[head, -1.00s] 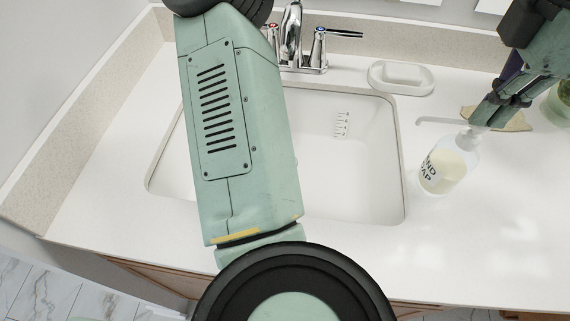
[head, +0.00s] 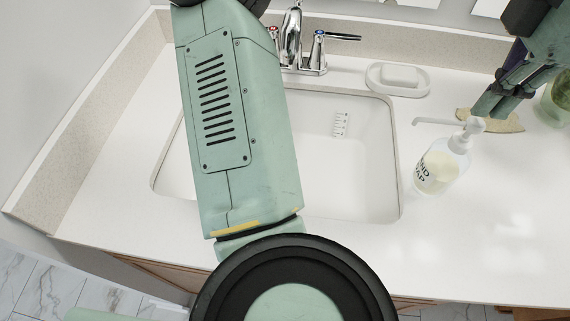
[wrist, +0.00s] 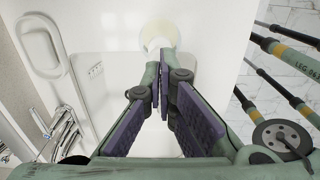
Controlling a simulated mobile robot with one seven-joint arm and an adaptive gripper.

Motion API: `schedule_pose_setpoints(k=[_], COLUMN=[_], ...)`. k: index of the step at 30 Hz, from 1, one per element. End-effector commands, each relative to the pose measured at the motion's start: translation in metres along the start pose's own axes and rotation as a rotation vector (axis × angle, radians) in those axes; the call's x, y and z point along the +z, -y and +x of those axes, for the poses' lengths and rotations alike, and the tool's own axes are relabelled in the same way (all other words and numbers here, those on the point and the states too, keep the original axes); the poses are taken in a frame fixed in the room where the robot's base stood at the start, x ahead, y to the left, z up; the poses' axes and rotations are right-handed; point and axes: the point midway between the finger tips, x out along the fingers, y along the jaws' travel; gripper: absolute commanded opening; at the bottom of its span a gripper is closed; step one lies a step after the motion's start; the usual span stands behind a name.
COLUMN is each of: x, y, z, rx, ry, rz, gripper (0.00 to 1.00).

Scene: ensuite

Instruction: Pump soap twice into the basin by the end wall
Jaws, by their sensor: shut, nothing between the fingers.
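The clear soap bottle (head: 437,168) with pale yellow soap stands upright on the counter, just right of the basin. Its white pump head (head: 472,126) has a spout (head: 432,122) pointing left toward the basin (head: 350,165). My gripper (head: 484,110) is shut and empty, its tips just above the pump head; I cannot tell whether they touch it. In the wrist view, the closed fingers (wrist: 161,72) point toward the bottle (wrist: 160,33), and they hide part of the pump. My arm hides the left part of the basin in the head view.
The chrome faucet (head: 298,50) stands behind the basin. A white soap dish (head: 398,79) sits behind its right rim. A tan leaf-shaped item (head: 502,121) and a green jar (head: 557,100) are behind the bottle. The counter (head: 500,220) in front is clear.

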Motion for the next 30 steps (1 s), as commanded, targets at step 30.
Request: schedule_pose_setpoints(k=[30], x=[0.000], y=[0.000], z=[0.030], rx=[-0.001], ry=[-0.001], rz=[0.000], gripper=[0.00])
